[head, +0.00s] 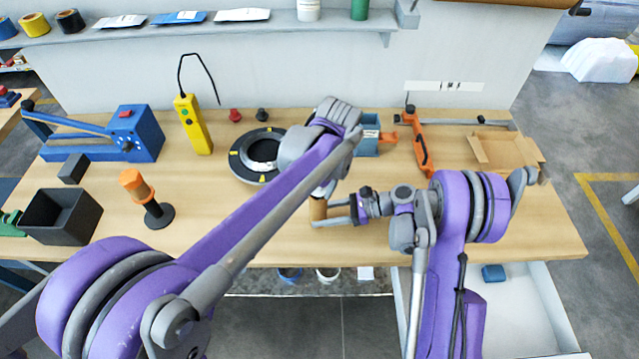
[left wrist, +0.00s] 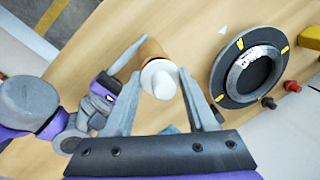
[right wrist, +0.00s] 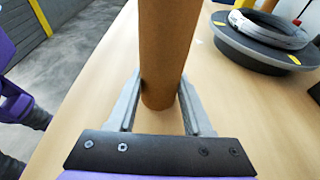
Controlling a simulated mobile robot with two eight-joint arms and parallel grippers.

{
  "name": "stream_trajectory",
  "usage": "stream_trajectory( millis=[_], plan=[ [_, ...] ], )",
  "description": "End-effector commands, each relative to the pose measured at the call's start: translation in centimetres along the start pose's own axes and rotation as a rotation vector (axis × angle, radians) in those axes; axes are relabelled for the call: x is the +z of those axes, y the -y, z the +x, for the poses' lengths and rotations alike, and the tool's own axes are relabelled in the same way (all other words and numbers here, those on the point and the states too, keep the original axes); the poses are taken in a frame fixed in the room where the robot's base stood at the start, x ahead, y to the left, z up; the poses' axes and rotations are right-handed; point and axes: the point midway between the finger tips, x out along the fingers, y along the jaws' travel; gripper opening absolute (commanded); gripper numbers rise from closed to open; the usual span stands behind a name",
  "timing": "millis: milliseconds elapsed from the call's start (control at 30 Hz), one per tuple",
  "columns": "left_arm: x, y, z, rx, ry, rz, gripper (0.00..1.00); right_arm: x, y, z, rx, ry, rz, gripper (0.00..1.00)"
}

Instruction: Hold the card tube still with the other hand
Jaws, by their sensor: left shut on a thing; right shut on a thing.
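The brown card tube (head: 318,209) stands upright near the table's front edge. In the right wrist view the tube (right wrist: 162,60) runs up between the fingers, its lower end close to the wood. My right gripper (head: 335,213) is shut on its lower part. My left gripper (left wrist: 161,62) is above, shut on the white stepped plug (left wrist: 157,75) at the tube's top end. The tube's brown side (left wrist: 150,50) shows behind the plug. In the head view my left arm hides the tube's top and the left fingertips. How deep the plug sits is hidden.
A yellow handheld device (head: 193,124), a black bin (head: 62,216) and an orange-topped stand (head: 148,200) are at left. An orange tool (head: 420,140) and an open cardboard box (head: 502,149) are at right.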

Motion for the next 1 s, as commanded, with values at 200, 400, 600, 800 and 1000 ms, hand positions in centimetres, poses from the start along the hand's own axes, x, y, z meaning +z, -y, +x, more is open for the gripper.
stream_trajectory(
  millis=[200, 400, 600, 800, 1000],
  plan=[
    [0.0, 0.0, 0.0, -0.003, 0.001, -0.005, 0.05, 0.0, 0.0, 0.0, 0.000, 0.000, 0.000, 0.19],
    [0.0, 0.0, 0.2, -0.003, 0.001, -0.004, 0.05, 0.0, 0.0, 0.0, 0.000, 0.000, 0.000, 0.19],
    [0.0, -0.1, 0.7, -0.003, 0.001, -0.004, 0.05, 0.0, 0.0, 0.0, 0.000, 0.000, 0.000, 0.19],
    [0.0, -0.2, 1.2, -0.003, 0.001, -0.004, 0.05, 0.0, 0.0, 0.0, 0.000, 0.000, 0.000, 0.19],
    [0.0, -0.3, 1.7, -0.003, 0.001, -0.004, 0.05, 0.0, 0.0, 0.0, 0.000, 0.000, 0.000, 0.19]
  ],
)
